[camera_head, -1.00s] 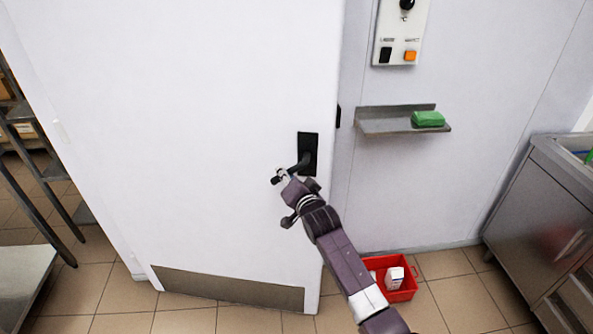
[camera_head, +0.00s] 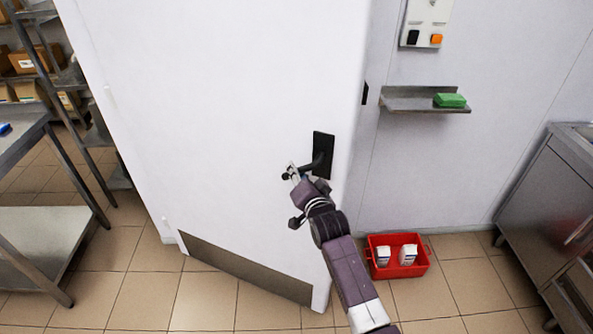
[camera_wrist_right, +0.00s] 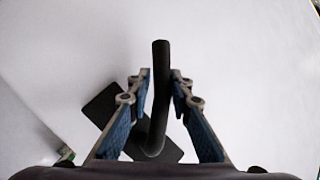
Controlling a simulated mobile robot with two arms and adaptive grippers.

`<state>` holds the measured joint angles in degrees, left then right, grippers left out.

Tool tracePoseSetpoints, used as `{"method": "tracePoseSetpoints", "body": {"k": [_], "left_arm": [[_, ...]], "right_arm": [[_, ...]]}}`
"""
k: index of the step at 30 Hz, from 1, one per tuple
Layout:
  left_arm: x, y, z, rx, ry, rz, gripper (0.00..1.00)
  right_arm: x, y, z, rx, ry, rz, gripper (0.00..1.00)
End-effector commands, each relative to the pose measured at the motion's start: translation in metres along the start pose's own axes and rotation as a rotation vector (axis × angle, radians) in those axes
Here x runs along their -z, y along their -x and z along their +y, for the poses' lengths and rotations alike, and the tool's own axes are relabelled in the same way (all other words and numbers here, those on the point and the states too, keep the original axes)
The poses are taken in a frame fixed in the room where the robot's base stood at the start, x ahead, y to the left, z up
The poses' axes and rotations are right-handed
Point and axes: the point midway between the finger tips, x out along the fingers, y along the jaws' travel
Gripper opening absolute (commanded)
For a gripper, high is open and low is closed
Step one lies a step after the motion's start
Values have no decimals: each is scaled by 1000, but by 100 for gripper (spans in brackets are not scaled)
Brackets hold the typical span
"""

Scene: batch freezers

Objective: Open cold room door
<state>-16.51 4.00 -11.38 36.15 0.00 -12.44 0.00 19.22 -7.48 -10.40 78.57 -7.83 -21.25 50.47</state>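The white cold room door (camera_head: 215,130) stands ajar, its right edge swung out from the wall. Its black lever handle (camera_head: 322,157) is on a dark plate near that right edge. My right gripper (camera_head: 290,174) is at the lever. In the right wrist view the black lever (camera_wrist_right: 160,95) runs between the two blue-padded fingers (camera_wrist_right: 162,82), with narrow gaps on both sides, so the gripper is partly open around it. Whether a finger touches the lever is hard to tell. My left gripper is not in view.
A red crate (camera_head: 384,272) with white cartons sits on the floor right of the door. A wall shelf (camera_head: 405,104) holds a green block (camera_head: 450,100). A steel cabinet (camera_head: 545,195) stands at right, a steel table (camera_head: 40,240) and shelving at left. Tiled floor is clear in front.

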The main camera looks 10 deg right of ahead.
Motion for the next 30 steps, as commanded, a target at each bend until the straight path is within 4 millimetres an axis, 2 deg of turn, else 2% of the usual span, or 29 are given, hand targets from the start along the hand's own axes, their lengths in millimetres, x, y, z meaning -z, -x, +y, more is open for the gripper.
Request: {"method": "tracePoseSetpoints", "body": {"k": [1, 3, 10, 16, 20, 30], "left_arm": [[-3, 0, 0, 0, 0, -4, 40], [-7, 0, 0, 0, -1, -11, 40], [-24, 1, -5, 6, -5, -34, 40], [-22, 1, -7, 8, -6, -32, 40], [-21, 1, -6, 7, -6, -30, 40], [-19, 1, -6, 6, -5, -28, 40]], "right_arm": [[0, 0, 1, -2, 1, -1, 27], [0, 0, 0, 0, 1, 0, 33], [1, 0, -1, 3, 2, 2, 33], [1, 8, -1, 3, 3, 2, 33], [0, 25, 0, 2, 2, 2, 33], [0, 85, 0, 1, 1, 2, 33]]}}
